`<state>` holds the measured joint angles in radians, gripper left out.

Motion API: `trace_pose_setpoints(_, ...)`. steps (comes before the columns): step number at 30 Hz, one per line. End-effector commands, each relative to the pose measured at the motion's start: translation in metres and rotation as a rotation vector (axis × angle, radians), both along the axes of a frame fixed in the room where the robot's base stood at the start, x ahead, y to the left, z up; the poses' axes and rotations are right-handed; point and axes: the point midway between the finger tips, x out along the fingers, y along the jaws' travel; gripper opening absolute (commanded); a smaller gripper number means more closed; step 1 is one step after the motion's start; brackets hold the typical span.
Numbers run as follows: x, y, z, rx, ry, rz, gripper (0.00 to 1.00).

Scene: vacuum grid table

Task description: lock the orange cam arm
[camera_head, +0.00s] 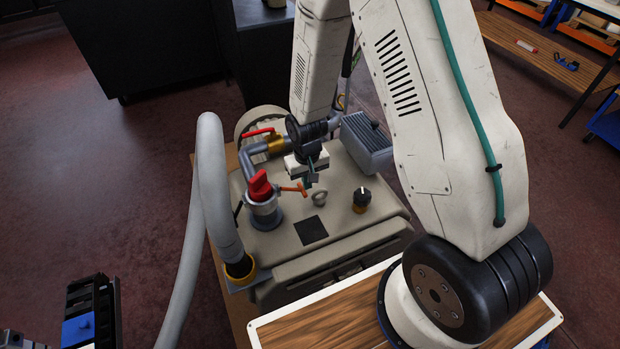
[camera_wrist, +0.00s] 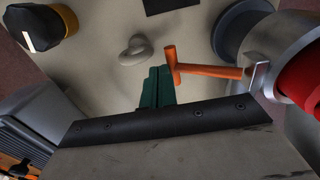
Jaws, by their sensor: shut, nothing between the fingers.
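The orange cam arm (camera_wrist: 210,71) is a T-shaped lever. It sticks out sideways from a metal bracket on the silver coupling (camera_wrist: 290,50) in the wrist view. In the head view the orange cam arm (camera_head: 294,190) points right from the coupling (camera_head: 263,208), which has a red knob on top. My gripper (camera_head: 311,184) is above the machine top, close to the cam arm's free end. In the wrist view my gripper's green fingertips (camera_wrist: 157,88) are together and empty, just beside the T-end. I cannot tell whether they touch it.
A grey eye ring (camera_wrist: 134,52) and a black knob with a white mark (camera_head: 361,199) stand on the beige machine top. A red-handled valve (camera_head: 258,132) and a finned grey box (camera_head: 367,143) stand behind. A thick grey hose (camera_head: 212,190) arches at the left.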

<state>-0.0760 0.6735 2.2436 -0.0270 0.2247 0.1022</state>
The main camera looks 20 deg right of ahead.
Motion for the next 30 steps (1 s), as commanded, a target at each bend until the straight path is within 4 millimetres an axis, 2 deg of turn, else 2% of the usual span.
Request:
trace_pose_setpoints(14, 0.0, -0.002, 0.005, 0.0, -0.001, 0.0, 0.0)
trace_pose_setpoints(17, 0.001, -0.007, 0.017, 0.0, -0.004, 0.001, 0.0)
trace_pose_setpoints(30, 0.001, -0.048, 0.102, 0.0, -0.004, 0.004, 0.0)
